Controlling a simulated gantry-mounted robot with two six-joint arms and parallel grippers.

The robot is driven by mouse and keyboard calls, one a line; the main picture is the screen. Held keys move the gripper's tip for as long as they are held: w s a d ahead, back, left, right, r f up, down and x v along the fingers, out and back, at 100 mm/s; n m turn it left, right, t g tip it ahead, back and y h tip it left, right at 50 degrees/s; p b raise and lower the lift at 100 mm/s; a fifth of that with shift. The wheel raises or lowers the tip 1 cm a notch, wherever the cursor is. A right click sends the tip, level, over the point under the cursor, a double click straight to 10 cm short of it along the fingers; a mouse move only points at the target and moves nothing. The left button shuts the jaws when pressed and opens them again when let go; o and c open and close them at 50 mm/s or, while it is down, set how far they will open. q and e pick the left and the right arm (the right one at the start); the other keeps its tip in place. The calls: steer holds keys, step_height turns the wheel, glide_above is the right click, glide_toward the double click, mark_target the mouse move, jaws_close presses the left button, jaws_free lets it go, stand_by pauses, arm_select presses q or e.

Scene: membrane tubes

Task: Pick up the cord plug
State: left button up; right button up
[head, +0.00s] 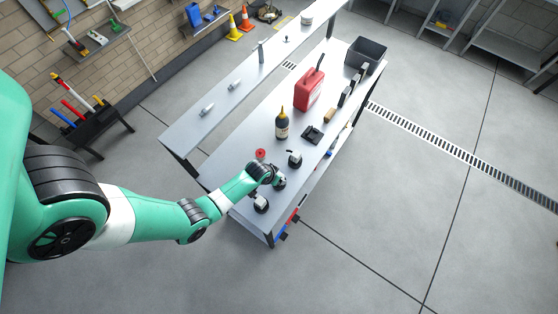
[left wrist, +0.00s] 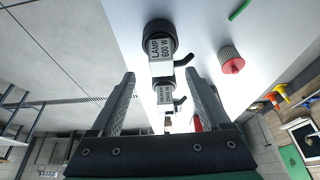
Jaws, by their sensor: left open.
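My left gripper (head: 275,179) is low over the near end of the bench. In the left wrist view its two fingers (left wrist: 160,78) are spread apart. A black-and-white fitting with a dark round end and a tag reading "LAMP 600 W" (left wrist: 160,48) shows beyond the fingertips. A second tagged fitting (left wrist: 165,96) shows between the fingers, its tag too small to read. Each has a black hook-like part at its side. I cannot tell which is the cord plug. In the head view, similar fittings stand near the gripper, one nearer (head: 261,204) and one farther (head: 294,158).
Farther along the bench (head: 236,119) stand a dark bottle (head: 282,124), a black device (head: 312,134), a red canister (head: 309,90) and a dark bin (head: 367,55). The floor on the right is clear.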

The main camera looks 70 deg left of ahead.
arm_select(q)
steer(key=shift+x, duration=0.9)
arm_select(e)
steer(key=shift+f, duration=0.85)
arm_select(q)
steer(key=b+x, duration=0.3)
steer(key=x, duration=0.2)
steer(key=shift+a+r, duration=0.1)
steer(key=shift+a, duration=0.05)
jaws_close()
arm_select(e)
step_height(320, 180, down, 3)
steer(key=shift+r, duration=0.15)
